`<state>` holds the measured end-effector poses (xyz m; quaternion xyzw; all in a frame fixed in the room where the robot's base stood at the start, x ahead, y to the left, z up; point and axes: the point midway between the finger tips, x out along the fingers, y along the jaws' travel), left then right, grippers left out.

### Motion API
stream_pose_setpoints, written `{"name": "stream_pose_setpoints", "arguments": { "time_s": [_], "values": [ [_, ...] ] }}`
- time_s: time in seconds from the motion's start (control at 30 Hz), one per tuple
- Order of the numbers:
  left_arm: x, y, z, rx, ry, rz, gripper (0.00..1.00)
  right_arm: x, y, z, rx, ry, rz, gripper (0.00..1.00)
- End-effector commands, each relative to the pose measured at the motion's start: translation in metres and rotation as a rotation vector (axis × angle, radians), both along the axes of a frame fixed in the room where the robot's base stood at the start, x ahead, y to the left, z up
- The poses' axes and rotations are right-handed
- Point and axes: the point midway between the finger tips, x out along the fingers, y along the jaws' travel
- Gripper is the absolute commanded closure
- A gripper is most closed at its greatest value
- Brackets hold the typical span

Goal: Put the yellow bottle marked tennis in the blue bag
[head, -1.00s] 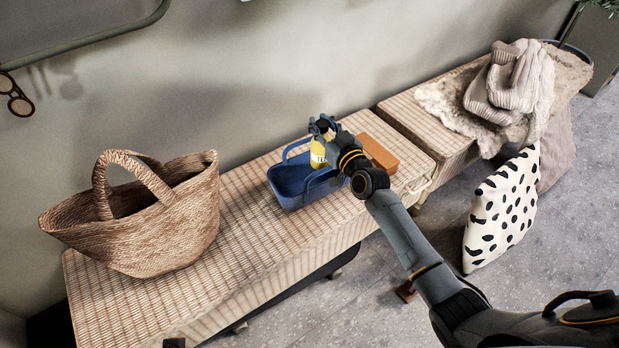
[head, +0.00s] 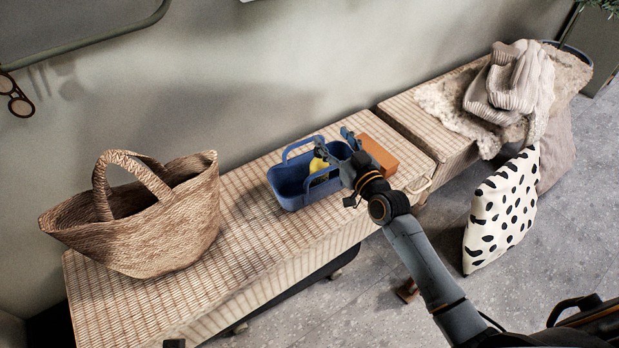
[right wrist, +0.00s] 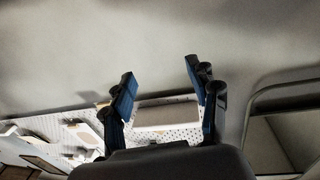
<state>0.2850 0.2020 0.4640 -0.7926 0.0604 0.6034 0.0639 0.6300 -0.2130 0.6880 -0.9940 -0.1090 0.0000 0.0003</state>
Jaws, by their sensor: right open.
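The blue bag (head: 291,192) stands on the woven bench with its two handles up. The yellow bottle (head: 318,166) is inside the right part of the bag. Only its upper part shows above the wall; its marking cannot be read. My right gripper (head: 335,143) is open and empty, just right of the bottle at the bag's right end. In the right wrist view my right gripper (right wrist: 160,76) has its fingers spread wide with nothing held between them. My left gripper is in neither view.
An orange box (head: 380,154) lies on the bench just right of the bag, close to my right gripper. A large woven basket (head: 165,235) stands to the left. A second bench with a fur throw (head: 447,108) and a spotted cushion (head: 500,212) are at the right.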

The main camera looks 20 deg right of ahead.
Motion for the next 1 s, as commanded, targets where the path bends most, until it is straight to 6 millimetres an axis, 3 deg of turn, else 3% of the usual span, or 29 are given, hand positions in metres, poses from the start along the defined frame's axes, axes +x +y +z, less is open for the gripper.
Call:
{"name": "stream_pose_setpoints", "arguments": {
  "time_s": [0.1,0.3,0.83,0.93,1.0],
  "values": [
    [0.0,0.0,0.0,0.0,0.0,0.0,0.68,-0.025,-0.005,-0.001,-0.002,0.002,0.0,0.41],
    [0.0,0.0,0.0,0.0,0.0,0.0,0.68,-0.047,-0.011,0.0,-0.001,0.0,0.0,0.41],
    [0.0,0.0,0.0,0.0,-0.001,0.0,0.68,-0.052,-0.011,-0.001,-0.001,0.003,0.001,0.41],
    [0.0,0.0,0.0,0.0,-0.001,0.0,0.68,-0.06,-0.004,-0.014,-0.011,0.052,0.017,0.41],
    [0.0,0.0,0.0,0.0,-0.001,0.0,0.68,-0.073,0.006,-0.037,-0.03,0.137,0.041,0.41]
  ]
}}
